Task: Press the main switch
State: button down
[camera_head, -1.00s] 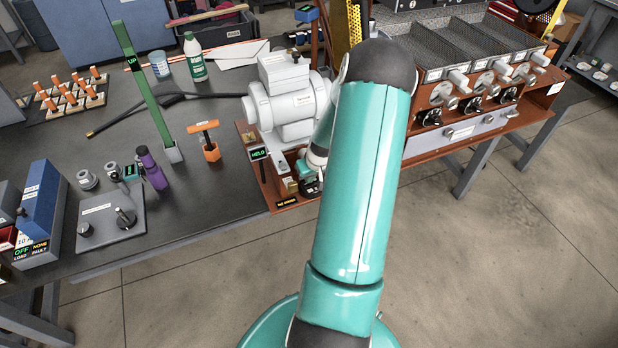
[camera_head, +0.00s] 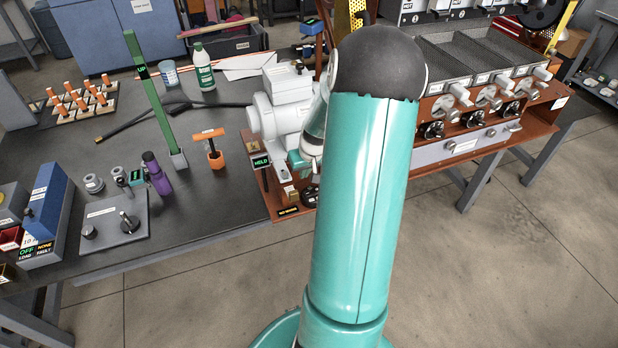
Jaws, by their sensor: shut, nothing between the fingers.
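My gripper (camera_head: 299,160) shows small and partly hidden beside my large teal arm link, in front of the grey motor-like machine (camera_head: 285,112). Its fingers are shut with nothing between them, and their tips are hard to make out. Below it is the machine's red-brown front panel (camera_head: 277,200). The panel bears a lit "HELD" display (camera_head: 261,162), small brass-coloured parts (camera_head: 290,193) and a dark round control (camera_head: 310,196) partly behind my arm. I cannot tell which part is the main switch. A gap seems to lie between gripper and panel controls.
The roaster bank (camera_head: 470,110) with several knobs and trays stands right of my arm. On the dark bench (camera_head: 215,215) left are an orange-handled tool (camera_head: 214,150), a green post (camera_head: 155,100), a purple bottle (camera_head: 156,172) and a grey control plate (camera_head: 113,220).

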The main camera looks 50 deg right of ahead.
jog(key=shift+a+r, duration=0.3)
jog(key=shift+r, duration=0.35)
jog(key=shift+a+r, duration=0.25)
jog(key=shift+r, duration=0.35)
jog(key=shift+s, duration=0.1)
jog(key=w+a+r+n, duration=0.1)
jog(key=a+r+n, duration=0.1)
jog(key=a+r, duration=0.7)
jog(key=w+a+r+n, duration=0.1)
jog(key=a+r, duration=0.5)
jog(key=a, duration=0.5)
jog(key=s+a+r+n, duration=0.1)
jog(key=s+a+r, duration=0.2)
jog(key=a, duration=0.2)
jog(key=s+a+r+n+t, duration=0.1)
jog(key=s+a+r, duration=0.1)
jog(key=s+a, duration=0.2)
jog(key=s+a+r+t+y, duration=0.1)
jog(key=s+a+r, duration=0.2)
jog(key=a, duration=0.5)
jog(key=shift+s+r+n, duration=0.35)
jog(key=shift+s+n, duration=0.05)
jog(key=shift+s, duration=0.3)
